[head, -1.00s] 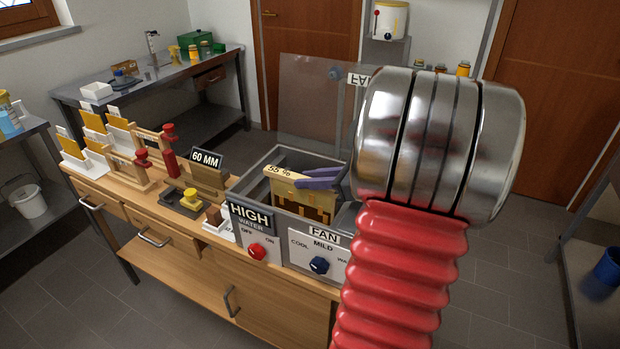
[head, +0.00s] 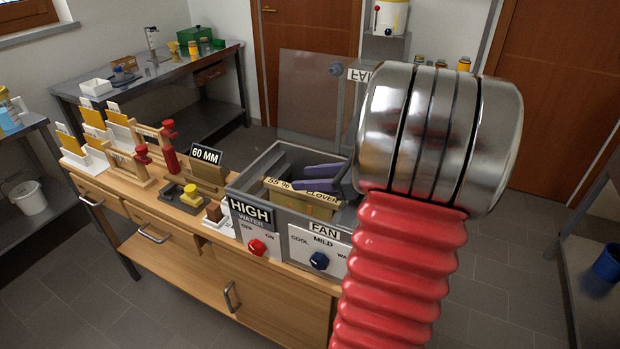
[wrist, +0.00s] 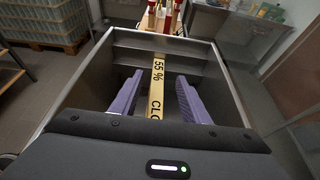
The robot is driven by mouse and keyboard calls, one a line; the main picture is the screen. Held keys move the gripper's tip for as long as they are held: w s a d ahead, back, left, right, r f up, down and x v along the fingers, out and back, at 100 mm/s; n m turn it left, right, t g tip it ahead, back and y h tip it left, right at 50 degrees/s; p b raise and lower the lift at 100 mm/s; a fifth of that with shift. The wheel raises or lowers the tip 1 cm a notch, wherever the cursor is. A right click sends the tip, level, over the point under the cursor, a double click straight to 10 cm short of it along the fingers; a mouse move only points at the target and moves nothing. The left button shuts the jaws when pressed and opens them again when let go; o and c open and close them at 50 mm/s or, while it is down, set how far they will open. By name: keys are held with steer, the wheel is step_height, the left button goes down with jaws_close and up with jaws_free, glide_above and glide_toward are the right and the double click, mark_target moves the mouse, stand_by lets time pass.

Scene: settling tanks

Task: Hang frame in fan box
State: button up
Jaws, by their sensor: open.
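The frame (head: 303,201) is a yellow honeycomb-like panel with a wooden top bar reading "55 % CLOVER". It hangs upright inside the grey fan box (head: 268,160), its bar near the height of the front wall. In the wrist view its top bar (wrist: 157,80) runs lengthwise down the middle of the box. My gripper (head: 318,178) has purple fingers and is inside the box mouth. In the wrist view the gripper (wrist: 158,100) is open, one finger on each side of the bar, with gaps. The bar's ends and supports are partly hidden.
The box's clear lid (head: 310,100) stands raised behind. Left on the bench are a "60 MM" sign (head: 206,154), a small scale-like tray (head: 184,197) and racks with white and orange cards.

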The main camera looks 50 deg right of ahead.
steer(key=shift+s+f, duration=0.1)
steer(key=v, duration=1.3)
steer(key=shift+s, duration=0.3)
steer(key=shift+w, duration=0.15)
stand_by(0.3)
steer(key=x, duration=1.2)
steer(key=shift+w+a, duration=0.1)
steer(key=shift+w, duration=0.3)
steer(key=shift+s, duration=0.15)
